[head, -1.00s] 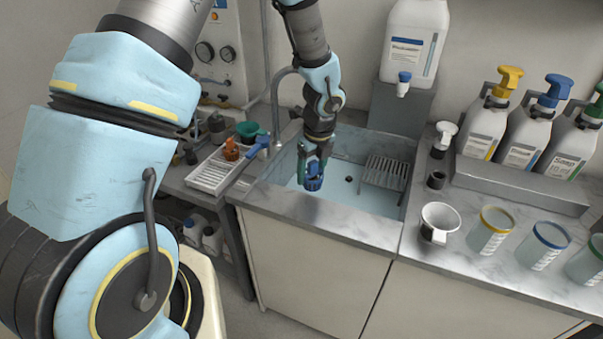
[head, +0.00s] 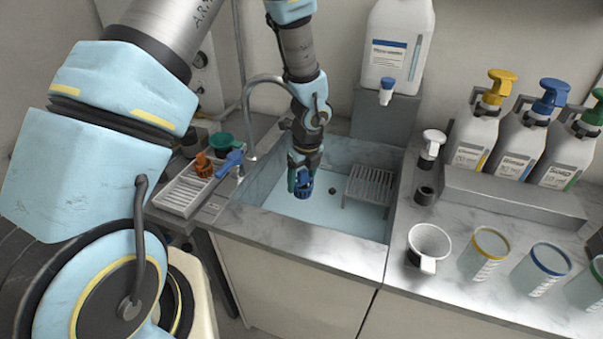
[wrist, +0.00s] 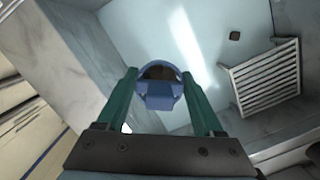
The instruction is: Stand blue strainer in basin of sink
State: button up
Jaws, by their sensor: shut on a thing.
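My gripper (head: 300,184) is shut on the blue strainer (head: 304,189), a small round basket shape. In the wrist view the strainer (wrist: 160,86) sits between the two green fingers (wrist: 160,100), with a dark opening at its top. It is over the left front part of the sink basin (head: 270,195), apparently held above the floor; the exact height is hard to tell. The pale blue basin floor (wrist: 190,50) shows below and beyond the strainer.
A slatted metal rack (head: 367,185) stands in the basin's right side, beside a dark drain (head: 332,190). A curved faucet (head: 246,120) rises at the left.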

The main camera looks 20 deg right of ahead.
notch_tip(320, 180, down, 17)
jog(key=b, duration=1.3)
jog(key=shift+r, duration=0.1)
jog(key=shift+f, duration=0.2)
jog(key=shift+f+b, duration=0.95)
jog(key=shift+f, duration=0.2)
jog(key=o, duration=1.3)
jog(key=shift+c, duration=1.4)
jog(key=shift+r, duration=0.1)
